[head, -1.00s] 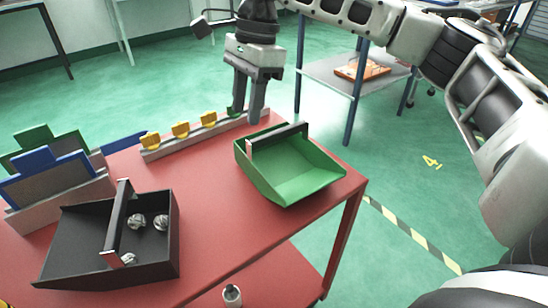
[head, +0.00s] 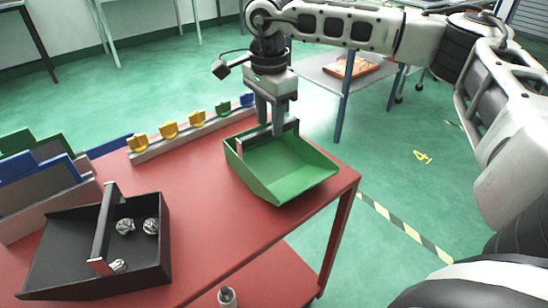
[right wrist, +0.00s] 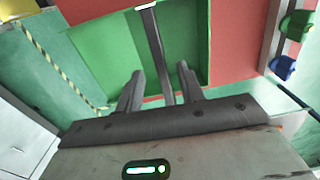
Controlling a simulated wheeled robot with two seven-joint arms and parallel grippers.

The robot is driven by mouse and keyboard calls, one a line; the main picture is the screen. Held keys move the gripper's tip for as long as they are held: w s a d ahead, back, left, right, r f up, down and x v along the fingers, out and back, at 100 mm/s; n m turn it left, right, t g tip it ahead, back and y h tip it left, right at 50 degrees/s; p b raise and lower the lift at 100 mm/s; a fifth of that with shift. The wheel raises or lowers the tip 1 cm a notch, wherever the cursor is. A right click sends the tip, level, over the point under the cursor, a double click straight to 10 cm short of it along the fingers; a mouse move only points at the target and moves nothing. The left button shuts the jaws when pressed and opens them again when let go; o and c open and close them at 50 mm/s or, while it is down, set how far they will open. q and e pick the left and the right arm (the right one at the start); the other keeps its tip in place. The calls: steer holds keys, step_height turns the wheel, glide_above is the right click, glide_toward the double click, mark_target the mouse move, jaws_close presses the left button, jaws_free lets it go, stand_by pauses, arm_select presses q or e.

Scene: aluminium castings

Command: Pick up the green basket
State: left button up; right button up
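The green basket (head: 290,172) sits on the red table near its right corner, with a dark handle (head: 246,143) across its top. It also shows in the right wrist view (right wrist: 100,45). My right gripper (head: 272,130) points down at the basket's handle. In the right wrist view my right gripper (right wrist: 160,82) is open, with the handle (right wrist: 156,45) running between its two fingers and a gap on each side. The fingers hide part of the handle in the head view. My left gripper is in neither view.
A black basket (head: 60,250) holding several silvery castings stands at the left of the red table (head: 215,222). A rail with yellow, green and blue clips (head: 169,130) runs behind. Blue and green panels (head: 40,165) stand at far left.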

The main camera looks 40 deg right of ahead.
mark_target(269, 128)
step_height(269, 128, down, 5)
steer(key=shift+w+d+r, duration=0.1)
steer(key=shift+w, duration=0.05)
jaws_close()
stand_by(1.4)
